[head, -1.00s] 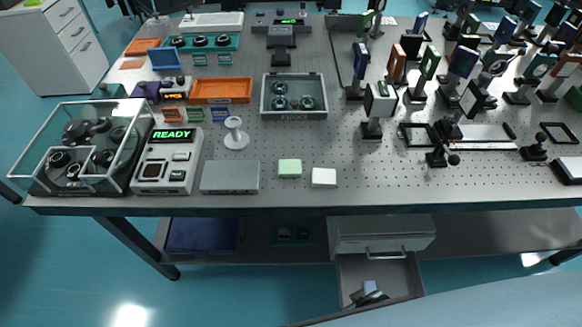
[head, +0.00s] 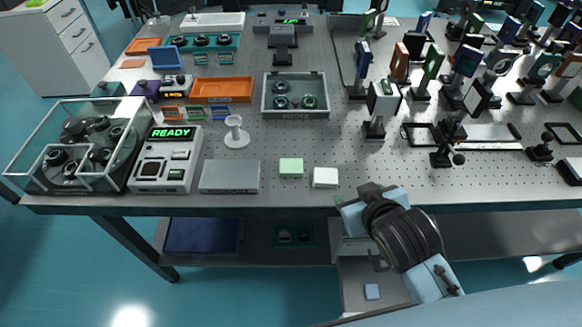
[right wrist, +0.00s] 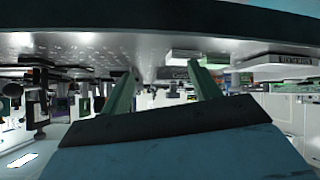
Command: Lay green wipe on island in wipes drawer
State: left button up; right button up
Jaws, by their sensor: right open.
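The green wipe (head: 291,168) is a small pale green square lying flat near the front edge of the optical table (head: 440,192). My right gripper (head: 350,202) is at the table's front edge, right of the green wipe and close to the white wipe (head: 325,177). In the right wrist view its fingers (right wrist: 163,90) are apart with nothing between them. The open drawer (head: 352,294) is under the table, partly hidden by my right arm. A small light blue piece (head: 372,291) lies in it. My left gripper is not in view.
A grey box (head: 230,176) lies left of the green wipe, with the READY device (head: 165,160) beyond it. A white spool-like stand (head: 236,133) is behind. Bare perforated tabletop lies behind the wipes.

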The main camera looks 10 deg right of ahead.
jog(key=w+a+r+n+t+y, duration=0.3)
jog(key=w+a+r+t, duration=0.25)
jog(key=r, duration=0.45)
jog(key=w+a+r+n+t+y, duration=0.35)
jog(key=w+a+r+t, duration=0.2)
jog(key=r, duration=0.35)
jog(key=s+a+r+n+g+y, duration=0.2)
jog(key=a+r+n+g+y, duration=0.45)
jog(key=a+n+y, duration=0.5)
jog(key=s+a+f+n+g+y, duration=0.2)
jog(key=s+a+n+g+y, duration=0.3)
jog(key=n+g, duration=0.75)
jog(key=n+g+h, duration=0.2)
jog(key=h, duration=2)
send_near(291, 169)
notch_tip(291, 169, down, 8)
jog(key=shift+a+f+b, duration=0.15)
jog(key=shift+f+b, duration=0.1)
jog(key=shift+b, duration=0.05)
jog(key=c, duration=0.8)
